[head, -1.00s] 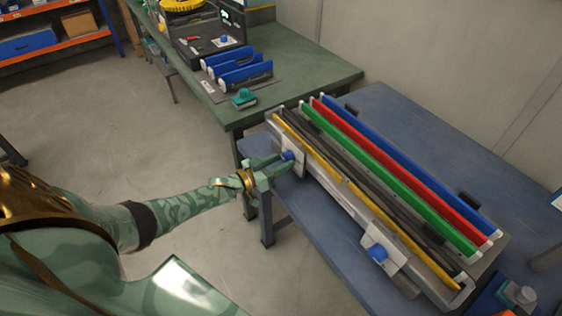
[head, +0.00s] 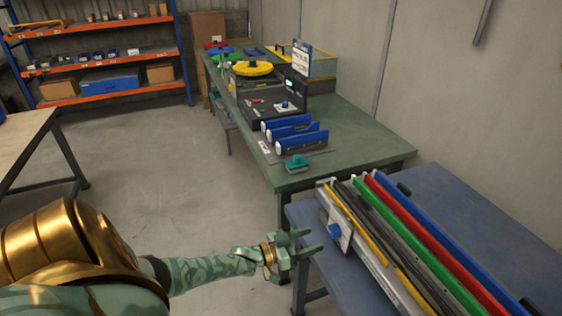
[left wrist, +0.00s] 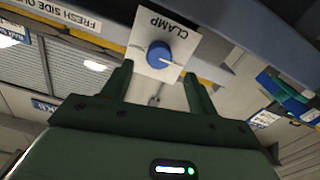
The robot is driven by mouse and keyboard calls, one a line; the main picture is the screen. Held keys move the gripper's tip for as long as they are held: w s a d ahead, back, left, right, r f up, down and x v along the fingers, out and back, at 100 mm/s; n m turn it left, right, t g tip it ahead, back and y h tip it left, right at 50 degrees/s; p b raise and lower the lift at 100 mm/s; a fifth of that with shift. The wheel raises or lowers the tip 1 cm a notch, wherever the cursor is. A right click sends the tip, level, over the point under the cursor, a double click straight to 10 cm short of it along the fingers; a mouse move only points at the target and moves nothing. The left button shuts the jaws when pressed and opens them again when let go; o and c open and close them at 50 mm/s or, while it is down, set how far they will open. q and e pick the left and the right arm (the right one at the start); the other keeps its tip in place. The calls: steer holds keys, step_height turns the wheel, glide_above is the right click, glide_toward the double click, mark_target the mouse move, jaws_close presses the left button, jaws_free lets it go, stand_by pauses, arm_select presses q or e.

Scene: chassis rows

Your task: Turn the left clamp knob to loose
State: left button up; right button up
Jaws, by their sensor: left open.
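The left clamp knob (head: 335,231) is a blue dial on a white plate at the near left end of the long rail chassis (head: 380,268). In the left wrist view the knob (left wrist: 159,55) sits on a plate marked CLAMP, with its pale pointer line toward the right and slightly down. My left gripper (head: 314,242) is open and empty, just left of the knob with a small gap in the head view. In the left wrist view its fingers (left wrist: 158,82) stand either side below the knob, not gripping it. My right gripper is not in view.
The chassis with yellow, green, red and blue rails lies on a blue table (head: 455,205). Behind is a green bench (head: 370,155) with blue brackets (head: 300,142) and a teal-handled item (head: 296,164). Open floor (head: 180,185) lies to the left.

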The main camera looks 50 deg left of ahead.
arm_select(q)
steer(key=v, duration=1)
steer(key=shift+p, duration=0.4)
steer(key=shift+s+a+f, duration=0.1)
steer(key=shift+f, duration=0.05)
steer(key=s+a+f+m+g+y, duration=0.15)
steer(key=s+f+g+y, duration=0.25)
steer(key=s+f, duration=0.5)
steer(key=s+a+f+m+g+y, duration=0.1)
steer(key=s+a+f+g+y, duration=0.3)
steer(key=f, duration=0.9)
steer(key=s+d+f+g, duration=0.4)
steer(key=s+d, duration=0.6)
steer(key=s, duration=0.2)
steer(key=s+d+f+n+g+h, duration=0.1)
steer(key=s+d+f+g, duration=0.2)
steer(key=s+d, duration=0.7)
step_height(320, 180, down, 2)
steer(key=shift+s+f+g, duration=0.25)
steer(key=shift+s+g, duration=0.15)
steer(key=shift+s, duration=0.8)
